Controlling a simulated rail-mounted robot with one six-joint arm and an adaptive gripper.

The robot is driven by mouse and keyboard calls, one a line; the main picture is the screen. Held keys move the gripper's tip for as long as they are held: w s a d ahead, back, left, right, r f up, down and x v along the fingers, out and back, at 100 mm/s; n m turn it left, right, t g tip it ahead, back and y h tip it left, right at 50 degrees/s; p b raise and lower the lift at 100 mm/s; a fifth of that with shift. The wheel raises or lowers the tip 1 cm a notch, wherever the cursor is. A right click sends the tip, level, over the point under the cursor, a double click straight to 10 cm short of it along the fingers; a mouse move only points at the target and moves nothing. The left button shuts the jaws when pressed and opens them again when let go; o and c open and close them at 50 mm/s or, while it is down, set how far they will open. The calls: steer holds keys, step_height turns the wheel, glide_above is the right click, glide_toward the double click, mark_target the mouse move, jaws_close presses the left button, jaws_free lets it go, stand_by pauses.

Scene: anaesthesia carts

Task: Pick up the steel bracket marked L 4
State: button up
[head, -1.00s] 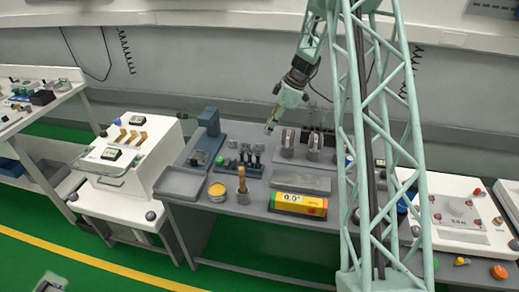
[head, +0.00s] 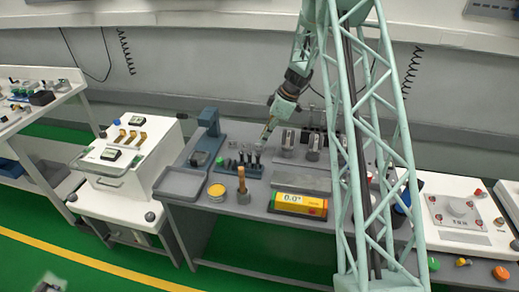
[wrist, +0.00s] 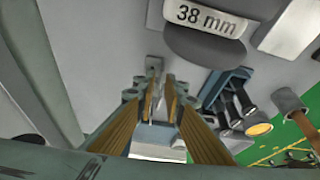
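My gripper (head: 264,140) hangs low over the back of the grey workbench (head: 245,212), just behind a blue rack (head: 241,168). In the wrist view its two wood-coloured fingers (wrist: 162,88) stand apart with a narrow gap between them. A small grey metal piece (wrist: 155,63) shows at and just beyond the fingertips; it may be the bracket, but no L 4 mark can be read. Its lower part is partly hidden by the fingers, and contact cannot be made out.
A grey block labelled 38 mm (wrist: 204,42) stands close beside the fingers. The rack (wrist: 232,90) holds several dark-headed pieces. A wooden handle (head: 242,180), a yellow tin (head: 216,190), a 0.0° display box (head: 298,204) and a blue stand (head: 209,122) are also on the bench.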

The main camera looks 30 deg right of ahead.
mark_target(259, 145)
steer(key=shift+b+x, duration=0.45)
steer(key=shift+x, duration=2.05)
steer(key=shift+a, duration=0.15)
jaws_close()
steer(key=shift+r, duration=0.15)
steer(key=shift+r+p, duration=0.75)
steer(key=shift+r, duration=4.15)
steer(key=shift+a, duration=0.15)
